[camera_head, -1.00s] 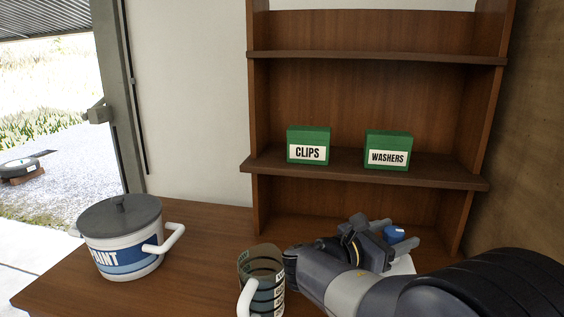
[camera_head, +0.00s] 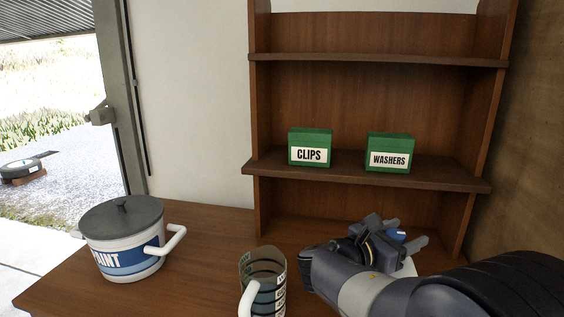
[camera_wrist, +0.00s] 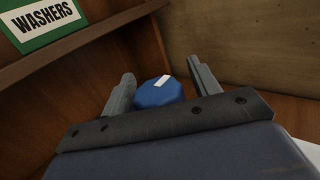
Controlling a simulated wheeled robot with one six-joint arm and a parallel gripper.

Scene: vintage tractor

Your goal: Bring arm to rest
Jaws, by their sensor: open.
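My gripper (camera_head: 405,232) is at the right of the wooden bench, in front of the shelf's lowest bay. In the wrist view my gripper (camera_wrist: 160,88) shows its two grey fingers spread apart. A blue faceted object (camera_wrist: 158,93) with a small white mark lies beyond and between the fingers. In the head view the blue object (camera_head: 398,236) is mostly hidden behind my gripper. I cannot tell from these views whether the fingers touch it. My arm reaches in from the lower right.
A green CLIPS box (camera_head: 310,147) and a green WASHERS box (camera_head: 390,152) stand on the middle shelf (camera_head: 350,172). A striped mug (camera_head: 266,282) stands left of my arm. A lidded PAINT pot (camera_head: 125,240) stands on the bench's left. Bare bench (camera_head: 205,250) lies between pot and mug.

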